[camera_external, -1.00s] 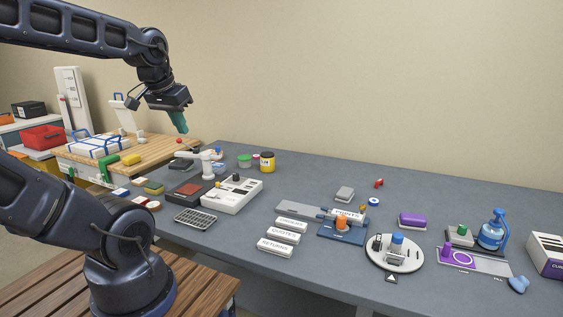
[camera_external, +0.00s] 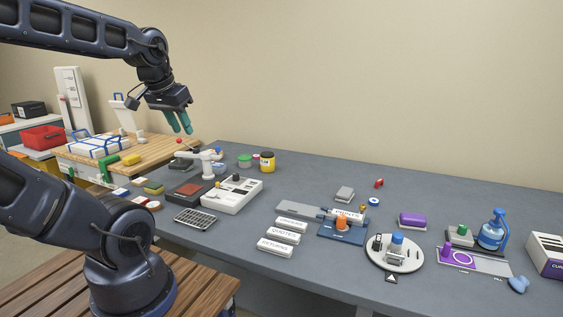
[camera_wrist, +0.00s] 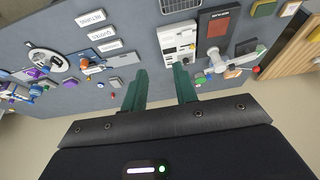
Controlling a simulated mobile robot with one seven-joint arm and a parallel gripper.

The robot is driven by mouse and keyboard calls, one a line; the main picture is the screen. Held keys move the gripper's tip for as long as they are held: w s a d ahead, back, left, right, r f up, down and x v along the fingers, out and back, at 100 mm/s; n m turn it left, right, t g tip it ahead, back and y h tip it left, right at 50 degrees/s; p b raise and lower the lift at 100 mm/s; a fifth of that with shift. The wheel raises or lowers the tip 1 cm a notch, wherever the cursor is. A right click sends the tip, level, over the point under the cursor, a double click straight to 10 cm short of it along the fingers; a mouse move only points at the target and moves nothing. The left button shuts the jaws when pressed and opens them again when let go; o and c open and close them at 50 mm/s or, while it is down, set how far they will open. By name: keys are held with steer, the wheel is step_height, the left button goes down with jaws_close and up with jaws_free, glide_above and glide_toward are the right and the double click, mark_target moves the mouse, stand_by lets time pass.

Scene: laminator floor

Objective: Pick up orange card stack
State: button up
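I cannot surely pick out an orange card stack. An orange piece (camera_external: 341,223) stands on a blue device in the middle of the table, and it looks more like a knob than cards. Small flat pieces with white and reddish tops (camera_external: 140,201) lie at the table's left edge; they are too small to tell apart. My gripper (camera_external: 182,131) is open and empty, high above the back left of the table, well away from these things. Its two green fingers stand apart in the wrist view (camera_wrist: 160,68), with nothing between them.
A white device (camera_external: 232,196) and a black tray with a reddish-brown slab (camera_external: 188,189) stand on the left of the table. White labelled blocks (camera_external: 275,246) lie at the front middle. A round white stand (camera_external: 394,262) and a blue bottle (camera_external: 493,232) are to the right. The back middle is mostly clear.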

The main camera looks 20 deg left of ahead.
steer(key=o, duration=1.5)
steer(key=shift+w, duration=0.1)
steer(key=w+a+r, duration=0.2)
steer(key=w, duration=0.8)
steer(key=w+a+r, duration=0.2)
steer(key=w+a, duration=0.1)
steer(key=w, duration=0.6)
steer(key=n, duration=0.1)
glide_above(212, 151)
steer(key=s, duration=0.4)
step_height(212, 151, down, 30)
steer(key=r, duration=0.1)
steer(key=shift+s+d+x, duration=0.15)
steer(key=shift+x, duration=2.45)
steer(key=shift+s+d+x, duration=0.15)
steer(key=shift+x, duration=2.5)
